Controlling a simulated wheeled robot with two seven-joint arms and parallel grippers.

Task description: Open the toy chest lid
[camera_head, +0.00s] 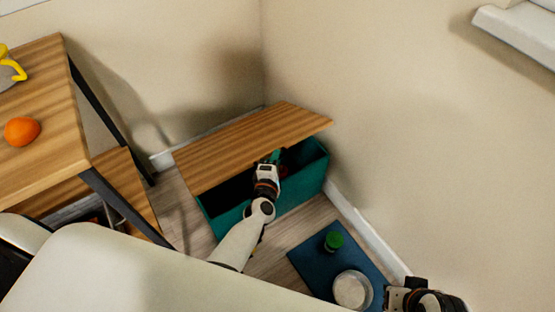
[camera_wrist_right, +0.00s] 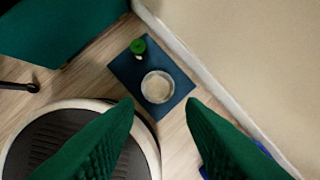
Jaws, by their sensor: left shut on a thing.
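The toy chest (camera_head: 301,189) is a teal box in the corner with a wooden lid (camera_head: 245,143). The lid is raised at its front, and the dark inside shows below its edge; a small red patch is visible within. My left gripper (camera_head: 271,158) is at the lid's front edge, right of its middle, and is shut on the lid; the contact is small and partly hidden. In the right wrist view, part of the teal chest (camera_wrist_right: 55,30) shows at upper left. My right gripper (camera_wrist_right: 161,103) is open and empty, at the bottom right of the head view (camera_head: 425,299).
A blue mat (camera_head: 309,262) on the floor holds a green-topped jar (camera_head: 333,241) and a round whitish bowl (camera_head: 352,290). A wooden table (camera_head: 45,95) with an orange (camera_head: 21,131) stands at left. Walls close in behind and right of the chest.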

